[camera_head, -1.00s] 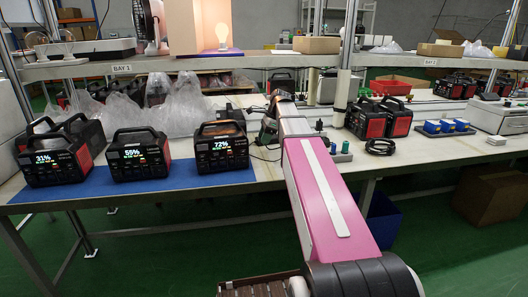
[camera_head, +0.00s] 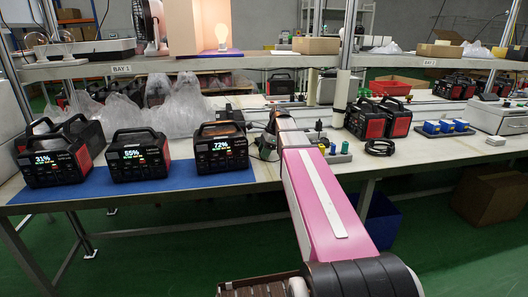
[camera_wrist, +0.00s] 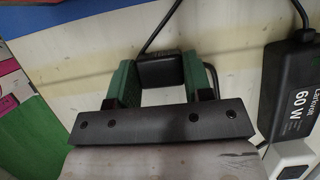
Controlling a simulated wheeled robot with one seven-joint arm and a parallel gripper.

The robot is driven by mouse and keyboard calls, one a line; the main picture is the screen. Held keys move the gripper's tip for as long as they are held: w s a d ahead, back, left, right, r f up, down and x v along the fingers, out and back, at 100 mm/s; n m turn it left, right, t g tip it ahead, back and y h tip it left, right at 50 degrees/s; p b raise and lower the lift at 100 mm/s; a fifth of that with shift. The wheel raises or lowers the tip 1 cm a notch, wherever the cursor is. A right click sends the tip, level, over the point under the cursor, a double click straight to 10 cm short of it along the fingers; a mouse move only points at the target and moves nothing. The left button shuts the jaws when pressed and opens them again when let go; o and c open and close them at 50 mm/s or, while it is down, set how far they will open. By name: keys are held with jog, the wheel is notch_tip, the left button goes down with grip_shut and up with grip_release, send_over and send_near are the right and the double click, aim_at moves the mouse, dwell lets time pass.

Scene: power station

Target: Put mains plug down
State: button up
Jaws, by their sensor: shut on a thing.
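My gripper (camera_wrist: 157,82) is shut on the mains plug (camera_wrist: 160,68), a black block between its two green fingers in the wrist view. A black cable leads off from the plug toward the top of that view, and another bit of cable curves by the right finger. The pale bench top (camera_wrist: 225,35) lies behind the plug; I cannot tell whether the plug touches it. In the head view my gripper (camera_head: 266,150) is low over the bench, right of the 72% power station, and the plug is too small to make out.
A black 60 W adapter (camera_wrist: 293,90) lies right of my gripper. Three lit power stations, such as the 72% one (camera_head: 222,148), stand on a blue mat (camera_head: 190,180) at left. A tray with green and black pegs (camera_head: 335,153) and a coiled cable (camera_head: 380,147) are at right.

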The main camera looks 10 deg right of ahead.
jog(key=shift+f, duration=0.1)
jog(key=o, duration=0.9)
jog(key=shift+d+r, duration=0.1)
jog(key=shift+r, duration=0.5)
jog(key=v, duration=1.1)
jog(key=shift+d+r, duration=0.15)
jog(key=shift+r, duration=0.05)
